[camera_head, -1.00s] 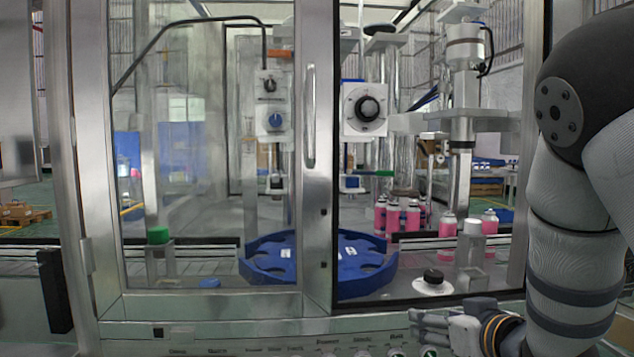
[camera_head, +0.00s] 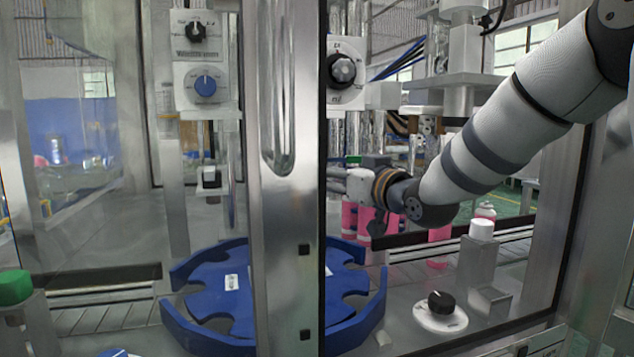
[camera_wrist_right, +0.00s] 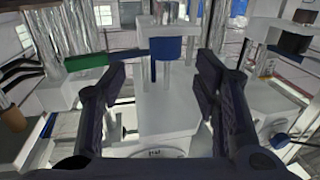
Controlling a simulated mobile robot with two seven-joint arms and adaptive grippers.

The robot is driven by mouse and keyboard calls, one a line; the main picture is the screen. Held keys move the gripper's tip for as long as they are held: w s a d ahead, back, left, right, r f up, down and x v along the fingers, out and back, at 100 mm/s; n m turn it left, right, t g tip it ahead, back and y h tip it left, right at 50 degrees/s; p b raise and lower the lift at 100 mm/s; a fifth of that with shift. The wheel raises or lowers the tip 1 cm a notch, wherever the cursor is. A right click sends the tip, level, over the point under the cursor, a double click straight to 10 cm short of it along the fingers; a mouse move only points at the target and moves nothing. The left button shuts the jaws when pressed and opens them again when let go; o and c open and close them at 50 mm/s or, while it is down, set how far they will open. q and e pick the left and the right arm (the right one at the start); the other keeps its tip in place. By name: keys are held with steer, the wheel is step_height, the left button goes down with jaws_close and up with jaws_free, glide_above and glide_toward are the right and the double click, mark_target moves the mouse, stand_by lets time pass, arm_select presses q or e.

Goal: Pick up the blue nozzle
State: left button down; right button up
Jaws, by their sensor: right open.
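In the right wrist view, the blue nozzle (camera_wrist_right: 166,48) is a small blue block with a thin blue stem pointing down, below a light metal block. My right gripper (camera_wrist_right: 163,75) is open, with one dark finger on each side of the nozzle's line and a gap to both. Whether the nozzle lies between the fingertips or beyond them, I cannot tell. In the head view, my right gripper (camera_head: 338,180) reaches into the machine, partly behind the door post. I cannot make out the nozzle there. My left gripper is not in view.
A green bar (camera_wrist_right: 88,59) sits left of the nozzle, close to the left finger. A blue notched turntable (camera_head: 215,290) lies below. Pink cans (camera_head: 372,220) stand behind my arm. A steel door post (camera_head: 285,200) and a black knob (camera_head: 441,302) are nearby.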

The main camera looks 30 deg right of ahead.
steer(key=w, duration=0.5)
steer(key=shift+w+a+f, duration=0.15)
steer(key=shift+a+f, duration=0.05)
steer(key=shift+a, duration=0.05)
steer(key=shift+r, duration=0.1)
steer(key=c, duration=1.3)
jaws_close()
